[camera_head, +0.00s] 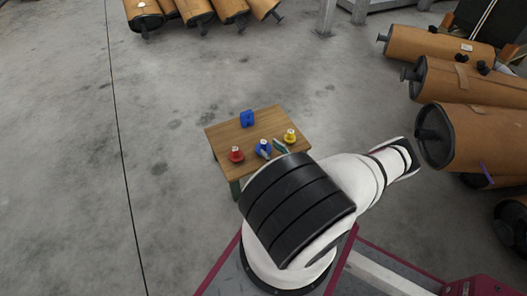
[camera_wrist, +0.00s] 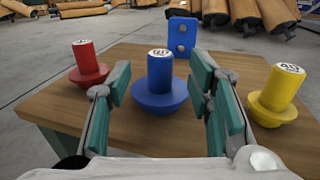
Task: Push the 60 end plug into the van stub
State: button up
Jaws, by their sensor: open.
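Three end plugs stand upright on a small wooden table: a red one (camera_head: 236,154), a blue one (camera_head: 263,149) and a yellow one (camera_head: 290,136). In the wrist view the red plug (camera_wrist: 88,62) is left, the blue plug (camera_wrist: 160,80) is centred and the yellow plug (camera_wrist: 280,90) is right. Each has a white label on top; I cannot read the numbers surely. My gripper (camera_wrist: 162,85) is open, its teal fingers on either side of the blue plug with gaps showing. In the head view my arm hides most of the gripper. I cannot tell which muffler stub is the van's.
The wooden table (camera_head: 228,134) also bears an upright blue block with holes (camera_head: 247,118) at its back. Large brown mufflers (camera_head: 465,135) with dark end stubs lie at the right, and more (camera_head: 195,12) lie at the top. The grey floor (camera_head: 170,160) left of the table is clear.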

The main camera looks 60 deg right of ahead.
aim_at(266, 144)
jog(key=shift+r+b+x, duration=0.15)
jog(key=shift+b+x, duration=0.4)
jog(key=shift+x, duration=0.75)
jog(key=shift+r+b+x, duration=0.1)
jog(key=shift+b+x, duration=0.45)
jog(key=shift+x, duration=0.75)
grip_shut()
